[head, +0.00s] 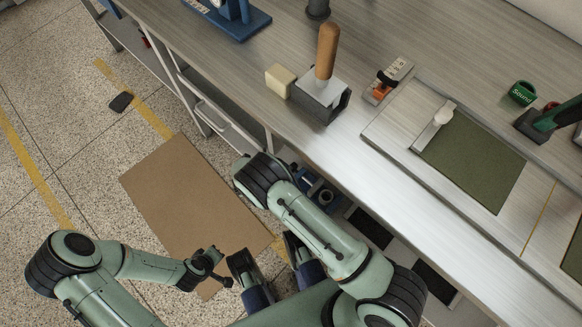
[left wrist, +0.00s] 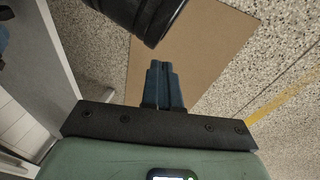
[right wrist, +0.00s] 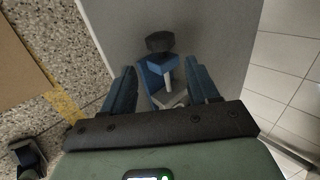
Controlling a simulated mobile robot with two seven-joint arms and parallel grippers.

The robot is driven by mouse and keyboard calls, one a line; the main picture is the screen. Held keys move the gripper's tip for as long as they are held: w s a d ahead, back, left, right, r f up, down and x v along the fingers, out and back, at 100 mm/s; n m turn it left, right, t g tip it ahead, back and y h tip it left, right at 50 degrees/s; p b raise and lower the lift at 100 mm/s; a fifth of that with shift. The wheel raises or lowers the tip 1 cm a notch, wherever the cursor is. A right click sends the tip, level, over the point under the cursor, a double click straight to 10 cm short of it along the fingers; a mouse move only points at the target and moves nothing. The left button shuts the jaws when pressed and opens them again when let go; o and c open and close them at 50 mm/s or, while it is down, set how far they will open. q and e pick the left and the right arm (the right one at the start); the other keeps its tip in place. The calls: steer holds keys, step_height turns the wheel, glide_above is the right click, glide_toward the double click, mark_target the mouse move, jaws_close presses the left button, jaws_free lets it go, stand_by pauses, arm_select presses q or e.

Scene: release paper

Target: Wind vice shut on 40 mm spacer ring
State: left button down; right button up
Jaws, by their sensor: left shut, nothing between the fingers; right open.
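A blue object (head: 317,183) with a dark round part shows beside the bench's front edge, partly covered by my right arm. I cannot tell whether it is the vice. In the right wrist view, a blue body with a dark rounded top (right wrist: 160,43) and a pale rod lies beyond my right gripper (right wrist: 162,78). That gripper is open and empty, its fingers apart on either side of this sight line. My left gripper (left wrist: 161,68) is shut and empty above the floor, with a brown board beyond it. I cannot pick out the 40 mm spacer ring.
The brown board (head: 190,195) lies on the speckled floor. The bench holds a cream block (head: 280,80), a grey block (head: 318,102) with a wooden handle (head: 327,50), an orange-and-black item (head: 381,86) and a green mat (head: 475,160). The front bench strip is clear.

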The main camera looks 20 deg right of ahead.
mark_target(293, 168)
steer(key=b+x, duration=0.1)
steer(key=x, duration=0.5)
steer(key=shift+f, duration=0.15)
steer(key=shift+b+x, duration=0.7)
steer(key=shift+x, duration=1.3)
arm_select(q)
steer(key=shift+g, duration=0.4)
steer(key=f, duration=0.1)
steer(key=s+a+f, duration=0.1)
steer(key=f, duration=0.2)
steer(key=shift+s+a+f, duration=0.15)
steer(key=shift+s, duration=0.25)
arm_select(e)
steer(key=shift+d, duration=0.1)
steer(key=c, duration=0.7)
steer(key=h+b, duration=0.1)
steer(key=t+h+b, duration=0.1)
steer(key=b, duration=0.1)
steer(key=shift+a+f+b, duration=0.2)
steer(key=shift+b, duration=0.1)
steer(key=shift+c, duration=0.2)
arm_select(q)
steer(key=s+f+g, duration=0.2)
steer(key=s+f, duration=0.3)
steer(key=s, duration=0.2)
steer(key=shift+a+n+g, duration=0.4)
steer(key=shift+a, duration=0.05)
arm_select(e)
steer(key=shift+r+h, duration=0.15)
steer(key=shift+h, duration=0.15)
